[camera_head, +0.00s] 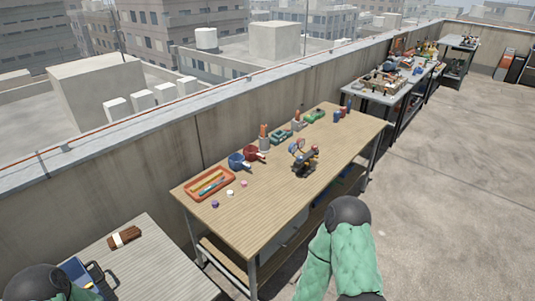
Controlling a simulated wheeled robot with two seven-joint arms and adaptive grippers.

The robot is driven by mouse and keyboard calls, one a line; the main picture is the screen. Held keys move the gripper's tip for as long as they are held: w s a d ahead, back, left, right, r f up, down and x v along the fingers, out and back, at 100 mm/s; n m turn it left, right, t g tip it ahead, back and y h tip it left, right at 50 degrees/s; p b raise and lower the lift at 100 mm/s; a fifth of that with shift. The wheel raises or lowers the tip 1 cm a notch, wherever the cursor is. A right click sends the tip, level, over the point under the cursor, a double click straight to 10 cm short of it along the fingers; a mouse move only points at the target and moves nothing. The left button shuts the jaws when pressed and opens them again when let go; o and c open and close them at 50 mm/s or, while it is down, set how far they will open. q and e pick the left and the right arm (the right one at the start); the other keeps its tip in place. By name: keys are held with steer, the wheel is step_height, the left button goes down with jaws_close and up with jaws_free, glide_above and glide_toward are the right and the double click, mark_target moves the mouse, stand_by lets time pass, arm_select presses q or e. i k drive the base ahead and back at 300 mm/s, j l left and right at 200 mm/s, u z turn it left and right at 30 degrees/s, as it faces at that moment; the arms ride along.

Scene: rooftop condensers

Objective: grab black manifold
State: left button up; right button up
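The black manifold (304,161) stands on the wooden-top workbench (240,219), right of the middle of its top. It looks dark, with round gauge-like parts in blue and red at its top; finer detail is too small to tell. Nothing of mine touches it. Parts of my arms with green sleeves and black rounded joints show at the bottom left and bottom centre, but I see no fingertips of either gripper.
An orange tray (187,195) with sticks, blue and red cups and small pots share the bench. A grey table (150,265) at lower left holds a brown block (124,237) and a blue item. A parapet wall runs behind; the floor (440,200) at right is clear.

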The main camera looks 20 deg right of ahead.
mark_target(303, 168)
steer(key=i+l+u, duration=0.3)
steer(key=l, duration=0.45)
steer(key=l+u, duration=0.35)
steer(key=l, duration=0.4)
steer(key=l+u, duration=0.3)
steer(key=l, duration=0.5)
